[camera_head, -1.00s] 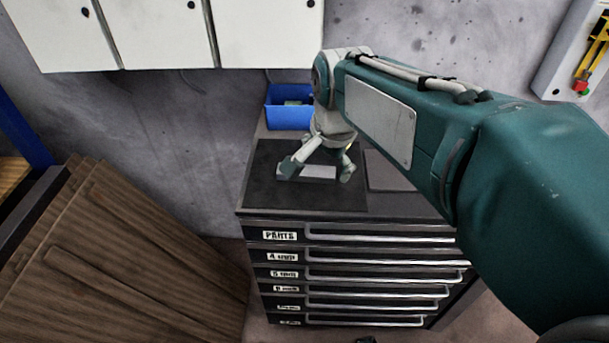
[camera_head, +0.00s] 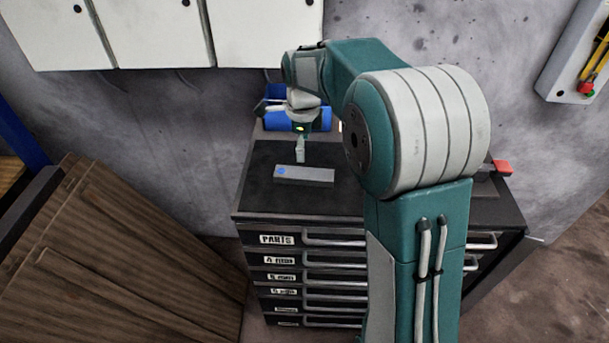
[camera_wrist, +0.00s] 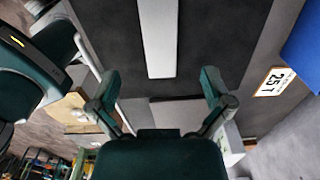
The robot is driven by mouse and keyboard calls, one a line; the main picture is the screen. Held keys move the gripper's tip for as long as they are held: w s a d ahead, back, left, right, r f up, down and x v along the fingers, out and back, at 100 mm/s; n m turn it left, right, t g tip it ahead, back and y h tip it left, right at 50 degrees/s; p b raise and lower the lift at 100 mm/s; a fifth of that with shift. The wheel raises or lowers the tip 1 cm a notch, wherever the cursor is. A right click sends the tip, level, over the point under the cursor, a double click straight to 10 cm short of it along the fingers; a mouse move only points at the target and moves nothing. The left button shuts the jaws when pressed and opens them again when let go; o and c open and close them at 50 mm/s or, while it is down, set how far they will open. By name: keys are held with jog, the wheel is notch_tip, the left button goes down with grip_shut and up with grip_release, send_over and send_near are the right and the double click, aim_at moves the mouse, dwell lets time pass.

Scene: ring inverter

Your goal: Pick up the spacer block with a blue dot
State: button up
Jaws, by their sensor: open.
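The spacer block (camera_head: 308,176) is a flat grey bar lying on the dark mat on top of the drawer cabinet. Its blue dot (camera_head: 281,171) is on its left end. My gripper (camera_head: 299,148) hangs just behind the block, one finger pointing down close to its far side; whether they touch is unclear. In the wrist view my gripper (camera_wrist: 160,85) has its two fingers wide apart with nothing between them. The block (camera_wrist: 158,38) extends from the top edge there, beyond the fingertips, and no dot shows on the visible part.
The drawer cabinet (camera_head: 330,241) has a dark mat (camera_head: 262,191) on top. A blue bin (camera_head: 312,124) stands behind my gripper and also shows in the wrist view (camera_wrist: 304,52). A label reading 251 (camera_wrist: 273,82) is near it. Brown boards (camera_head: 130,260) lean at left.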

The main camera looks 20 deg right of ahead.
aim_at(304, 172)
notch_tip(304, 172, down, 4)
jog(key=shift+a, duration=0.15)
jog(key=f, duration=0.4)
jog(key=shift+d+f, duration=0.25)
jog(key=shift+f, duration=0.05)
jog(key=c, duration=1.4)
